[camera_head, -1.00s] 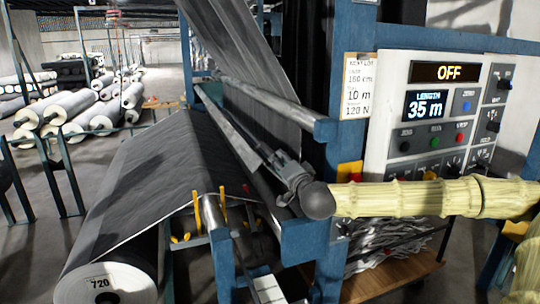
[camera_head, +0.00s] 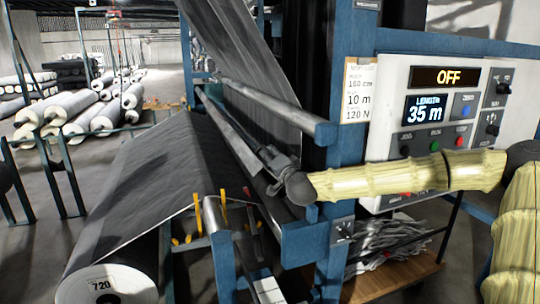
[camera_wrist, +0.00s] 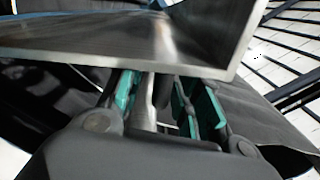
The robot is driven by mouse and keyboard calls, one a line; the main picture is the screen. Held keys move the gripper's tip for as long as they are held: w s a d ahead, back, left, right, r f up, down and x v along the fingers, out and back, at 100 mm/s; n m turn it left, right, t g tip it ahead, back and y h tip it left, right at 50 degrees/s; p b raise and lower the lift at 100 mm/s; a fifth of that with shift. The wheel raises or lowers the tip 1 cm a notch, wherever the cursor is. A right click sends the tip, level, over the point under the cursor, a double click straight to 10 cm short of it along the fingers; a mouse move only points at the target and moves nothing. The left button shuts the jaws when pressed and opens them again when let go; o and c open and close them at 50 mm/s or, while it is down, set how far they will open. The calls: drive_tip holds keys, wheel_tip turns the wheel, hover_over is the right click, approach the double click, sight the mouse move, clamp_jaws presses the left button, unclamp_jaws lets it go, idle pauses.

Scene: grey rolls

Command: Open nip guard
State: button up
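The nip guard appears to be the long grey metal strip (camera_head: 228,128) slanting along the rollers of the blue-framed machine. My gripper (camera_head: 268,160) is at its near end in the head view, low beside the blue upright. In the wrist view, a flat metal plate (camera_wrist: 150,38) crosses in front of my gripper (camera_wrist: 158,90) and hides the fingertips. The teal-lined fingers are apart, with a pale rod (camera_wrist: 148,105) showing between them. I cannot tell whether they grip the rod or the plate edge.
The control panel (camera_head: 390,78) reads OFF and 35 m, close above my forearm. A dark fabric sheet (camera_head: 150,170) runs from a roll (camera_head: 108,284) at lower left. A blue upright (camera_head: 345,160) stands right of my gripper. Wrapped rolls (camera_head: 88,117) lie at the back left.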

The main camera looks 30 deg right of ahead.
drive_tip(key=shift+x, duration=1.1)
clamp_jaws()
